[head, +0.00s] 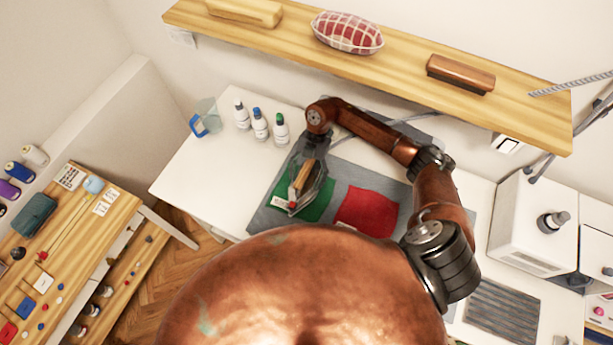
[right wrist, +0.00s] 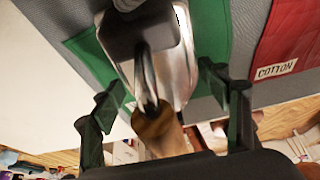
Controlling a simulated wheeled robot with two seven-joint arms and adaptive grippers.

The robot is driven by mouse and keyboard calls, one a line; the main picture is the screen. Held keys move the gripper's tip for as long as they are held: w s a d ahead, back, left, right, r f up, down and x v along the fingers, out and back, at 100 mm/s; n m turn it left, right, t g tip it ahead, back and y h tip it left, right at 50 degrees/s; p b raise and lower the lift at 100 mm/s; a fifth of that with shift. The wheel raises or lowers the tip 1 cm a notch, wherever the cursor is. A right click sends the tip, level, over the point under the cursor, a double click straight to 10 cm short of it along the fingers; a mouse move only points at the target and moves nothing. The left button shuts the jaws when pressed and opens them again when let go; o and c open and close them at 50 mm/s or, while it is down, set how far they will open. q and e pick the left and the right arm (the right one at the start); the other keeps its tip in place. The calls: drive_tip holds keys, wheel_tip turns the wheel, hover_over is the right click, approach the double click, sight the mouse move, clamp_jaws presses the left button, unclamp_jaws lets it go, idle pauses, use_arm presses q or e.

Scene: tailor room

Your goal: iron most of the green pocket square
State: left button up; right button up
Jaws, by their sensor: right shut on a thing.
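The green pocket square (head: 318,205) lies flat on the grey ironing mat (head: 262,219). It also shows in the right wrist view (right wrist: 86,58). The iron (head: 298,197) is on the green cloth and covers its middle. In the right wrist view the iron's metal body (right wrist: 172,70) is over the cloth. My right gripper (head: 306,172) is shut on the iron's wooden handle (right wrist: 160,132). Whether the soleplate touches the cloth is hard to tell. My left gripper is not in view.
A red cloth (head: 367,211) labelled cotton lies right of the green one. Several bottles (head: 260,124) and a clear blue-handled jug (head: 206,118) stand at the back left. A wooden shelf (head: 400,62) hangs above. The white table (head: 205,172) is clear at left.

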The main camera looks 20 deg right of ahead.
drive_tip(key=shift+r, duration=0.1)
drive_tip(key=shift+s+d+p, duration=0.85)
drive_tip(key=shift+s+d, duration=0.3)
drive_tip(key=shift+s, duration=0.2)
drive_tip(key=shift+s+d+p, duration=0.85)
drive_tip(key=shift+s+d, duration=0.3)
drive_tip(key=shift+s, duration=0.15)
drive_tip(key=shift+w+a, duration=0.1)
drive_tip(key=shift+w+a+r+b, duration=0.1)
drive_tip(key=shift+w+a+b, duration=0.4)
drive_tip(key=shift+w+a, duration=0.75)
drive_tip(key=shift+w+a+b, duration=0.5)
drive_tip(key=shift+w+a, duration=0.5)
drive_tip(key=shift+w, duration=0.35)
drive_tip(key=shift+w+a, duration=0.1)
drive_tip(key=shift+w, duration=0.05)
drive_tip(key=shift+w+a+b, duration=0.75)
drive_tip(key=shift+w+a, duration=0.35)
drive_tip(key=shift+w, duration=0.15)
drive_tip(key=shift+w+a+b, duration=0.7)
drive_tip(key=shift+w+a, duration=0.35)
drive_tip(key=shift+w, duration=0.2)
